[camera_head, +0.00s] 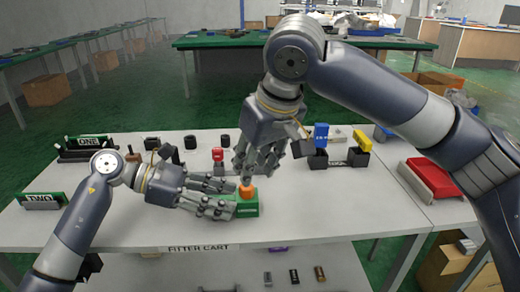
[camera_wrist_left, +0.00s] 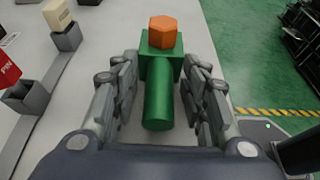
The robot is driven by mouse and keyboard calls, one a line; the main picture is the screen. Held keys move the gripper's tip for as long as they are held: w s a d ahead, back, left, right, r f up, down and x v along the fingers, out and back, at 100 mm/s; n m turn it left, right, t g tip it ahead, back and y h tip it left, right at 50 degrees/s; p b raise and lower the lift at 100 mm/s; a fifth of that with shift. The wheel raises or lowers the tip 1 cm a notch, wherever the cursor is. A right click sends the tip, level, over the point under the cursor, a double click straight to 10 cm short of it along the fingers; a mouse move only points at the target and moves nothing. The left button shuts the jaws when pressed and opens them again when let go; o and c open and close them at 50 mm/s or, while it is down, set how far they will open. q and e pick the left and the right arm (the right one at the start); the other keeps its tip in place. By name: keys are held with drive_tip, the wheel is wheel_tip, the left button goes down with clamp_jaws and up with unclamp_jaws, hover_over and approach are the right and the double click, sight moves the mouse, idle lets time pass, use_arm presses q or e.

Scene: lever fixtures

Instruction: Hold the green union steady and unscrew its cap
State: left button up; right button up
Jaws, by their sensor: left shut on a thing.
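The green union (camera_head: 247,208) stands on the white table near its front edge. Its orange hexagonal cap (camera_head: 247,191) sits on top. In the left wrist view the green body (camera_wrist_left: 158,98) lies between the fingers of my left gripper (camera_wrist_left: 163,82), with the orange cap (camera_wrist_left: 163,31) upright beyond. My left gripper (camera_head: 230,208) is shut on the union from the left. My right gripper (camera_head: 257,172) points down from above with its fingers apart, just over the cap. No finger shows on the cap in the left wrist view.
A red tray (camera_head: 432,178) lies farther right. Stands marked ONE (camera_head: 88,143) and TWO (camera_head: 43,200) are at left. A lower shelf (camera_head: 340,272) lies below the front edge.

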sight(251, 187)
drive_tip(key=x, duration=0.7)
